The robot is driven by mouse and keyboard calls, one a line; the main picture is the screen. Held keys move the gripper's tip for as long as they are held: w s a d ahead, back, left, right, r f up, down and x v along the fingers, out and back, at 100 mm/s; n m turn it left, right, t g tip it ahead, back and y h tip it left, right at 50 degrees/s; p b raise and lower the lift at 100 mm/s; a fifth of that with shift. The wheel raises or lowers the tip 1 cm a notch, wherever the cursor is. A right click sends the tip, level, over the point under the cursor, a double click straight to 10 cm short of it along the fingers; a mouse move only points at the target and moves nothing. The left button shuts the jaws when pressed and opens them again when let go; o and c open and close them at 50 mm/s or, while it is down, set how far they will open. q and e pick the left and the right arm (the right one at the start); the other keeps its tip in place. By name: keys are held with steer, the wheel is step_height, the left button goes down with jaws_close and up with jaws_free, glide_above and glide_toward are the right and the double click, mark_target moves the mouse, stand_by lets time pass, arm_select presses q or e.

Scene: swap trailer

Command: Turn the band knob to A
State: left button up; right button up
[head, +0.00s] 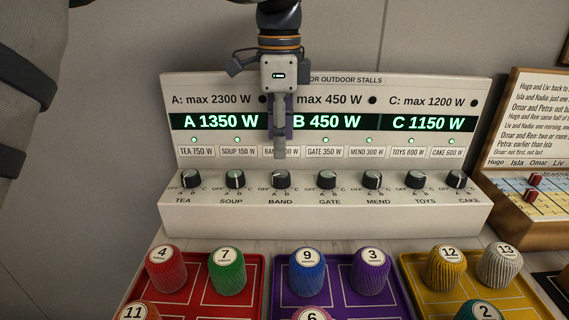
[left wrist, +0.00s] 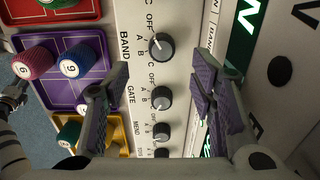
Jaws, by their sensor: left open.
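The band knob (head: 281,180) is a black round knob on the lower slope of the white panel (head: 330,217), third from the left. Its marks read OFF, A, B and C. In the left wrist view the band knob (left wrist: 162,46) shows near the top; its white pointer line is too small to read surely. My left gripper (head: 279,150) hangs pointing down in front of the panel, just above the band knob and apart from it. In the left wrist view its fingers (left wrist: 160,76) are spread and empty. It partly hides the BAND 300 W label and the display.
The display (head: 215,122) reads A 1350 W, B 450 W, C 1150 W. The tea, soup (head: 235,179), gate (head: 326,179), mend, toys and cake knobs flank the band knob closely. Trays of numbered spools (head: 307,272) stand in front. A sign board (head: 527,120) is at right.

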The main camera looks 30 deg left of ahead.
mark_target(281, 174)
arm_select(q)
step_height(281, 174, down, 8)
steer(key=shift+w+r, duration=0.1)
steer(key=shift+r, duration=0.15)
steer(key=shift+c, duration=0.2)
steer(key=c, duration=1.1)
